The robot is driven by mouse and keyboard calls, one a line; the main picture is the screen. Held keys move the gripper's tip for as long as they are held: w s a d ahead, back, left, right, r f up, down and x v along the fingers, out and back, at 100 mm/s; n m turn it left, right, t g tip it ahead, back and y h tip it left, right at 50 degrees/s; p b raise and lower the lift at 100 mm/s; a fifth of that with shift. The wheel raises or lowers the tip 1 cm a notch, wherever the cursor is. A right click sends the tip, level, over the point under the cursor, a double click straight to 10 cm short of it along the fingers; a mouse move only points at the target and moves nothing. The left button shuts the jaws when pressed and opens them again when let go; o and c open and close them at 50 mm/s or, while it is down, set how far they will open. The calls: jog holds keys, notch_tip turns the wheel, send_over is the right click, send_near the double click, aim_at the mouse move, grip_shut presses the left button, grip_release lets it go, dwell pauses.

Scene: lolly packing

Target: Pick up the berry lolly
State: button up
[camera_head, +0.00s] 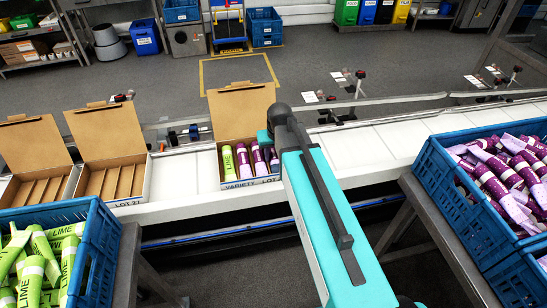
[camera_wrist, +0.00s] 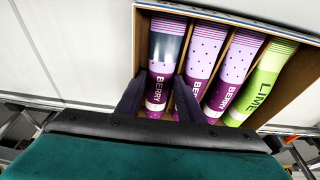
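An open carton (camera_head: 213,128) on the white conveyor holds several lollies in a row. One is a green lime lolly (camera_head: 228,161), at the right end in the wrist view (camera_wrist: 262,82). In the wrist view, my gripper's two dark fingers (camera_wrist: 160,84) straddle the leftmost berry lolly (camera_wrist: 165,45), which lies in the carton. They sit close to its sides; whether they press on it I cannot tell. The middle berry lollies (camera_wrist: 197,62) (camera_wrist: 236,62) lie untouched.
Two empty divided cartons (camera_head: 112,183) (camera_head: 38,187) stand open to the left. A blue crate of lime lollies (camera_head: 103,236) is at lower left. A blue crate of berry lollies (camera_head: 436,178) is at right. The conveyor (camera_head: 375,150) between carton and right crate is clear.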

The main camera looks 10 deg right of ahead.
aim_at(274, 156)
jog(key=c, duration=0.7)
jog(key=shift+r, duration=0.2)
jog(key=shift+r+b, duration=1.35)
jog(key=shift+r, duration=3.5)
